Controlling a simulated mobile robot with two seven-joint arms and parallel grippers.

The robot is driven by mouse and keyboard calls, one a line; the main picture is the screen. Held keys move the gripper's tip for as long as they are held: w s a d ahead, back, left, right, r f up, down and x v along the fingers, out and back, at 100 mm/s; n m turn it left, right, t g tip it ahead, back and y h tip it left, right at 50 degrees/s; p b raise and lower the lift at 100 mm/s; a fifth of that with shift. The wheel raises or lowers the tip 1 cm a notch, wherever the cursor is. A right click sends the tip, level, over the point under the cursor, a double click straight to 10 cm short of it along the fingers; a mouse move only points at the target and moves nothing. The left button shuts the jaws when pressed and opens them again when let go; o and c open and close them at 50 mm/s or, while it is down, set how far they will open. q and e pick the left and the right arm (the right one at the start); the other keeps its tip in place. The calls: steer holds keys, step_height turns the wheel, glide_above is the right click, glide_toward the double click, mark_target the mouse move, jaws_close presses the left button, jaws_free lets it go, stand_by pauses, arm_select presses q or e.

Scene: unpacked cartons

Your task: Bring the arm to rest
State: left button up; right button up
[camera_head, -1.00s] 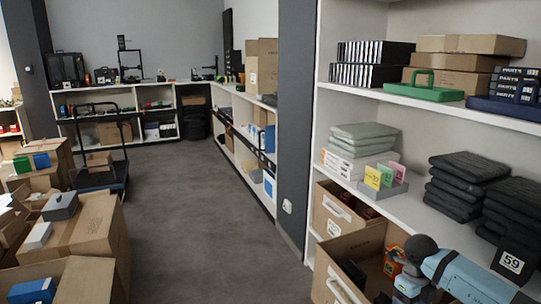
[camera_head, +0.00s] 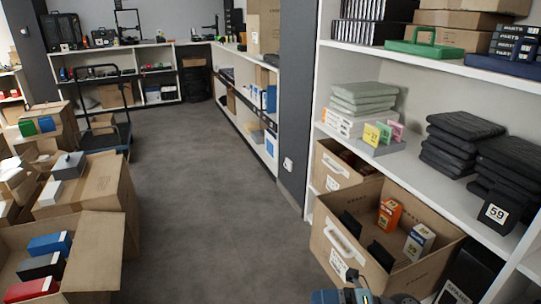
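A small part of my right arm, blue and dark, shows at the bottom edge, just below the front of an open cardboard bin (camera_head: 345,228). Its fingertips do not show in the frame. My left arm and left gripper are out of view. In the bin stand an orange box (camera_head: 389,215) and a white and blue box (camera_head: 419,242), with dark dividers between them. Nothing of my arm is over the bin.
A white shelf (camera_head: 420,172) on the right holds dark folded stacks (camera_head: 460,140) and green-grey folded stacks (camera_head: 360,100). Open cartons (camera_head: 95,245) stand at left, one with several small boxes. A trolley (camera_head: 103,130) stands farther back. The grey floor (camera_head: 210,200) between is clear.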

steer(key=s+d+r+m+t+h, duration=0.1)
steer(key=s+d+r+m+t, duration=0.15)
steer(key=m+t, duration=0.45)
steer(key=s+d+r+m+t, duration=0.1)
steer(key=r+m+t, duration=0.3)
steer(key=m, duration=0.5)
steer(key=s+d+f+m+t+h, duration=0.1)
steer(key=s+d+f+m+h, duration=0.25)
steer(key=s+m+h, duration=0.55)
steer(key=w+a+r+m+t+y+p, duration=0.1)
steer(key=w+a+r+m+t+p, duration=0.3)
steer(key=r+m, duration=0.4)
arm_select(q)
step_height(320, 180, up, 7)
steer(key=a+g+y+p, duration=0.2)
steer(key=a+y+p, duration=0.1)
steer(key=p, duration=1.2)
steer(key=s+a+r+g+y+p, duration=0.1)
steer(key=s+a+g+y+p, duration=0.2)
steer(key=p, duration=1.7)
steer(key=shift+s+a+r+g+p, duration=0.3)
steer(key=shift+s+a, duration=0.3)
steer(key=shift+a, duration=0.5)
arm_select(e)
steer(key=s+d+r+g+h, duration=0.2)
steer(key=d+r+g+h, duration=0.3)
steer(key=d+g+h, duration=0.1)
steer(key=shift+s+d, duration=0.4)
steer(key=shift+d, duration=0.3)
